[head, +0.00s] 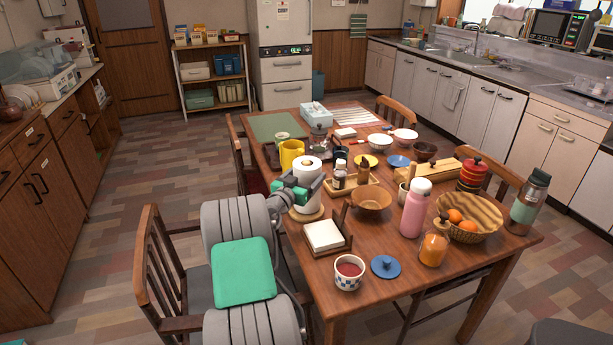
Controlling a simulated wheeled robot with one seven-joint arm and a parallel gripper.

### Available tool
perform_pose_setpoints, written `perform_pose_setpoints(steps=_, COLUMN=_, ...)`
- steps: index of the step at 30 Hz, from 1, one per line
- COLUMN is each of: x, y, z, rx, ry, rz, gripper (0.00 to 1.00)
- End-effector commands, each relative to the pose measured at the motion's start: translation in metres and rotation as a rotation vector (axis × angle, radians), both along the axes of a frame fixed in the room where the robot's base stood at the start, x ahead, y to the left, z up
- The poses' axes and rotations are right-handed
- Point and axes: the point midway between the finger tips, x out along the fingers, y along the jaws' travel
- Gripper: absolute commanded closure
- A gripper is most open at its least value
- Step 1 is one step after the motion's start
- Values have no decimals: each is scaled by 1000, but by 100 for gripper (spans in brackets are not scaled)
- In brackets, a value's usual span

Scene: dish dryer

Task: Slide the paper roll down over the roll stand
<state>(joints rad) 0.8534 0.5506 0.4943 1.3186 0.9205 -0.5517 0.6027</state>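The white paper roll (309,174) stands upright at the left side of the table. A brown spot at its top centre is either the stand's post tip or the roll's core. The round wooden base of the roll stand (306,217) shows below the roll. The roll looks to be around the post, with its lower end at or close to the base; a small gap cannot be ruled out. My green and dark gripper (303,188) is level with the roll's middle, its parts across the roll's near side and beside it. Whether the fingers press on the roll is unclear.
Close by are a yellow mug (291,154), a wooden tray with bottles (351,183), a wooden bowl (371,200) and a napkin holder (325,237). A chair (150,265) stands at the left beside my arm. A pink bottle (415,208) and a fruit basket (483,217) are further right.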

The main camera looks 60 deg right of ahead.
Motion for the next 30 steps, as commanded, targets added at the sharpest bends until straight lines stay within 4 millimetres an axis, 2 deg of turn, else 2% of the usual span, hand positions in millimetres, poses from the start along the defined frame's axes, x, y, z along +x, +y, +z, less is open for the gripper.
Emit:
perform_pose_setpoints(steps=21, x=0, y=0, z=-9, rx=-1, ry=0, rz=0, gripper=63)
perform_pose_setpoints(steps=22, x=0, y=0, z=-8, rx=-1, ry=0, rz=0, gripper=16)
perform_pose_setpoints(steps=27, x=0, y=0, z=-9, rx=0, ry=0, rz=0, gripper=2)
perform_pose_setpoints(steps=30, x=0, y=0, z=-9, rx=0, ry=0, rz=0, gripper=0)
